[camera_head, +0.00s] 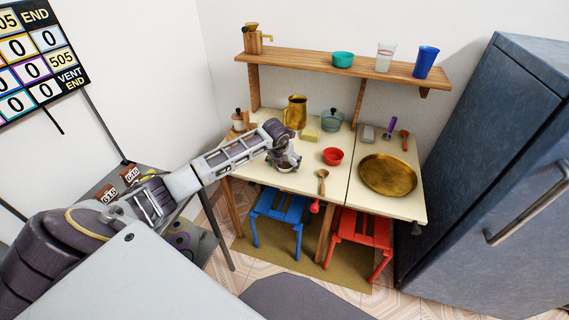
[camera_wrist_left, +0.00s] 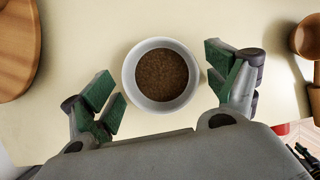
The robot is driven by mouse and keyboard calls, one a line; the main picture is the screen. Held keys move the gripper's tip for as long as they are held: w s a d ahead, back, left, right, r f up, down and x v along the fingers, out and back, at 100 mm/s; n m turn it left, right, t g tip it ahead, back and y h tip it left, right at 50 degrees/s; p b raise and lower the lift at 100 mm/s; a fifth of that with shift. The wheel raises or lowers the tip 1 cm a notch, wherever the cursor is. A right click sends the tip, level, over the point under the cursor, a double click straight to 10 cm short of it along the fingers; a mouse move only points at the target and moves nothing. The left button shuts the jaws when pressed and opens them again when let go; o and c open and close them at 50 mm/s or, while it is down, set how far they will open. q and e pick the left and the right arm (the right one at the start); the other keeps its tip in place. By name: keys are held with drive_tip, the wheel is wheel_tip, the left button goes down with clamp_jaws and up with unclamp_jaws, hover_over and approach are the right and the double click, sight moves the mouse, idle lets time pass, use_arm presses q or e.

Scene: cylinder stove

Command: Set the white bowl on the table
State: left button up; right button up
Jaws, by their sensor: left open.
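The white bowl (camera_wrist_left: 131,77) stands upright on the cream table (camera_head: 305,184), with something brown and grainy filling its inside. In the wrist view it sits between the green-padded fingers of my left gripper (camera_wrist_left: 162,98), which are spread apart with a gap on each side of the bowl. In the head view my left gripper (camera_head: 284,160) is low over the table's left part and mostly hides the bowl. My right gripper is in neither view.
A red bowl (camera_head: 333,156), a wooden spoon (camera_head: 322,178), a brass jug (camera_head: 295,112) and a glass pot (camera_head: 331,120) stand near. A brass tray (camera_head: 388,174) covers much of the right side. A shelf (camera_head: 310,62) hangs above. Blue and red stools are below.

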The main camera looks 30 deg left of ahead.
use_arm(q)
drive_tip(key=shift+r, duration=0.1)
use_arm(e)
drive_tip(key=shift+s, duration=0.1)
use_arm(q)
drive_tip(key=shift+s+r, duration=0.1)
drive_tip(key=shift+r, duration=0.35)
drive_tip(key=v, duration=1.1)
drive_tip(key=shift+s+p, duration=0.2)
drive_tip(key=shift+p, duration=0.1)
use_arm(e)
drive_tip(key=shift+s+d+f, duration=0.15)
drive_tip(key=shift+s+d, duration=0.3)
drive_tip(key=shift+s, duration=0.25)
use_arm(q)
drive_tip(key=shift+d, duration=0.1)
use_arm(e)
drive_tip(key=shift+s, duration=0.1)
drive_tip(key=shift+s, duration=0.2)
